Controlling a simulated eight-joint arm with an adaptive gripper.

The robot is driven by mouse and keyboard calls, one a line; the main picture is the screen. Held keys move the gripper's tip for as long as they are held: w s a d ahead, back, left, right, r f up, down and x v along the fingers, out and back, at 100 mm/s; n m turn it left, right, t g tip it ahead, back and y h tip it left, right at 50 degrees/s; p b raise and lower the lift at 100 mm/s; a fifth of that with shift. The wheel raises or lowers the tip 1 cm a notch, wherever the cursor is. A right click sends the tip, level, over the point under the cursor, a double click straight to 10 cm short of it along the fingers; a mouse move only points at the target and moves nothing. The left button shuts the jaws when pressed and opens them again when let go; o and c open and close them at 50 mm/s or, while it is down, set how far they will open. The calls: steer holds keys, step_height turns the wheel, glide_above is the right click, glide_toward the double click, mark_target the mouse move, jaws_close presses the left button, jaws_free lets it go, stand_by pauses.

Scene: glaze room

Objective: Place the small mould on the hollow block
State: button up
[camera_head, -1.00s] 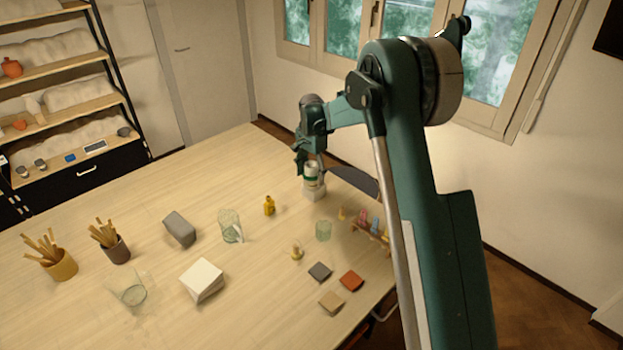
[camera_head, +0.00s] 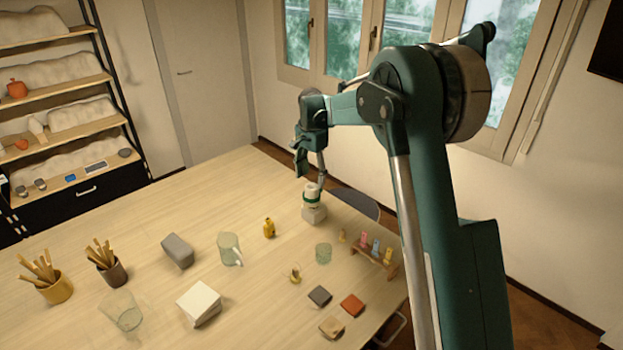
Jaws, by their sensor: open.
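A small white cylinder with a green band (camera_head: 312,196), which looks like the small mould, stands upright on a pale block (camera_head: 314,215), apparently the hollow block, near the far right table edge. Its hollow is not visible from here. The mould appears to rest on top of the block. My gripper (camera_head: 311,176) is open and empty just above the mould, fingers pointing down. The fingertips look slightly clear of the mould's top, though the small size makes the exact gap hard to tell.
A rack with coloured pieces (camera_head: 374,256) is to the right. A grey block (camera_head: 178,250) and a white block (camera_head: 200,303) lie left.

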stand_by(0.7)
steer(key=s+d+r+n+t, duration=0.2)
steer(key=s+d+r, duration=0.6)
steer(key=s, duration=0.4)
steer(key=s+d+r+n+t, duration=0.1)
steer(key=s+d+r+n, duration=0.1)
steer(key=s+d+r, duration=0.75)
steer(key=s+d+f+n+t, duration=0.1)
steer(key=s+d, duration=0.1)
steer(key=s, duration=0.8)
steer(key=s+d+f+n+t, duration=0.1)
steer(key=s+d+f+n, duration=0.1)
steer(key=s, duration=0.9)
steer(key=s+d+f+n+t, duration=0.2)
steer(key=s, duration=0.9)
steer(key=shift+s+d, duration=0.15)
steer(key=shift+s, duration=0.1)
